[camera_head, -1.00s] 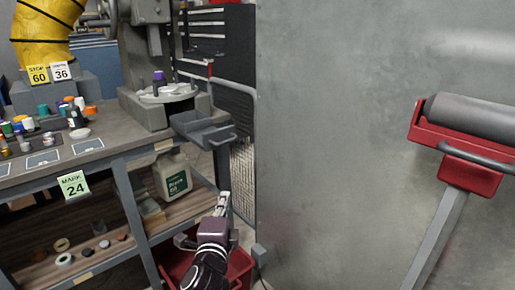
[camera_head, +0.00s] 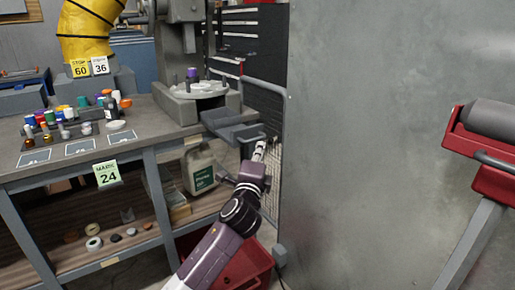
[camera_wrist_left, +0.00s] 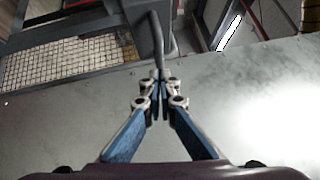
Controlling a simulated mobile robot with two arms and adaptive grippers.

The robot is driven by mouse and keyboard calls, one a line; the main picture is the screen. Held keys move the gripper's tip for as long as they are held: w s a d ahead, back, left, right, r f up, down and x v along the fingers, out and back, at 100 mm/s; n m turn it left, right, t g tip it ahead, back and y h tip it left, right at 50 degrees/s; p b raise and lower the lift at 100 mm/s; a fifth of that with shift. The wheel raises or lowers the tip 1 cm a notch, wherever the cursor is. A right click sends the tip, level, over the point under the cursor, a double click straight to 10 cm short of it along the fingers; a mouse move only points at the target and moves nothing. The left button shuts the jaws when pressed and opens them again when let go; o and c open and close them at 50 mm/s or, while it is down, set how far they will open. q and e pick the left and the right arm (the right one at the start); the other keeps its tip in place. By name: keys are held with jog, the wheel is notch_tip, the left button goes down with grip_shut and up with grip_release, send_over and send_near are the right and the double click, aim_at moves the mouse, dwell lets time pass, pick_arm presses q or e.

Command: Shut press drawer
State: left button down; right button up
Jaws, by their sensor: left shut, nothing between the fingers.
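The press drawer (camera_head: 226,131) is a grey tray sticking out from the base of the grey press (camera_head: 184,100) at the bench's right end. It stands open, with a bar handle (camera_head: 251,139) on its front. My left gripper (camera_head: 259,147) is shut and empty, with its fingertips close by the handle's right end. In the left wrist view the shut fingertips (camera_wrist_left: 160,80) are just below a dark curved bar (camera_wrist_left: 156,40), which looks like the handle. I cannot tell whether they touch. My right gripper is not in view.
A large grey panel (camera_head: 390,150) stands close to the right of my left gripper. A red crate (camera_head: 248,268) is on the floor below my arm. The bench (camera_head: 130,145) holds several small bottles. A red roller stand (camera_head: 490,150) is at the far right.

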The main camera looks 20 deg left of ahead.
pick_arm(q)
jog(key=shift+w+a+r, duration=0.15)
jog(key=shift+w+a, duration=0.3)
jog(key=shift+a, duration=0.2)
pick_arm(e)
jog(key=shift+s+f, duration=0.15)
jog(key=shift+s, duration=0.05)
